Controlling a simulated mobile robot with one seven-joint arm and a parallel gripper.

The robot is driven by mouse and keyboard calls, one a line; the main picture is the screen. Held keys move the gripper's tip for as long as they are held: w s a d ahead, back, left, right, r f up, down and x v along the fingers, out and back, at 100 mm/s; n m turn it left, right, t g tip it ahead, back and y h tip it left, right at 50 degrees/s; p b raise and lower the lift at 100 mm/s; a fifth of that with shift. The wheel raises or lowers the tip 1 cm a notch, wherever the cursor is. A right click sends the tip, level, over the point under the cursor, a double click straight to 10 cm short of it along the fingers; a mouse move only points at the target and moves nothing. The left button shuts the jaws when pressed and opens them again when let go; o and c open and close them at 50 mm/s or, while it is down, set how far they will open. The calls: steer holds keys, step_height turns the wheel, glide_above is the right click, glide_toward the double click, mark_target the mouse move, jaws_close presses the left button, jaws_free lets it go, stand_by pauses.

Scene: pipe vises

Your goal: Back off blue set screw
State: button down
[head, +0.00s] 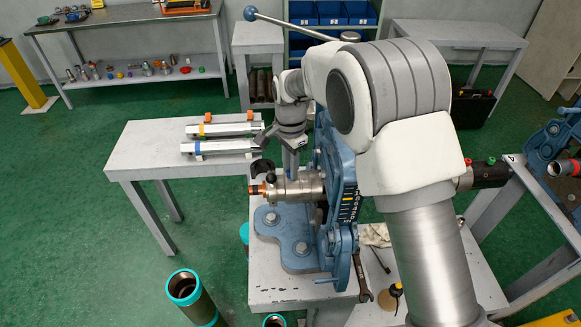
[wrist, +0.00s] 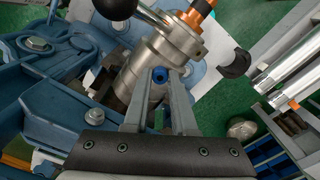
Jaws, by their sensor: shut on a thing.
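The blue set screw (wrist: 159,74) shows in the wrist view as a small blue head with a dark socket, on the side of a steel cylindrical fitting (wrist: 172,50). My gripper (wrist: 161,80) has its two long grey fingers shut on the screw's head. In the head view the fitting (head: 300,187) lies sideways on the blue vise (head: 345,190), and my gripper (head: 291,174) reaches down to it from above. The screw is hidden there by the fingers and the fitting. An orange-banded end (head: 258,189) sticks out at the fitting's left.
A grey bench (head: 140,155) with two white bars stands at the left.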

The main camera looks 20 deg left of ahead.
steer(key=n, duration=0.5)
steer(key=shift+f+n, duration=0.15)
steer(key=shift+n, duration=0.15)
steer(key=n, duration=0.4)
steer(key=shift+d+n, duration=0.1)
steer(key=shift+n, duration=0.2)
steer(key=n, duration=0.5)
steer(key=shift+s+f, duration=0.1)
steer(key=n, duration=0.4)
steer(key=shift+n, duration=0.5)
steer(key=c, duration=1.1)
jaws_free()
steer(key=o, duration=0.4)
steer(key=shift+c, duration=0.2)
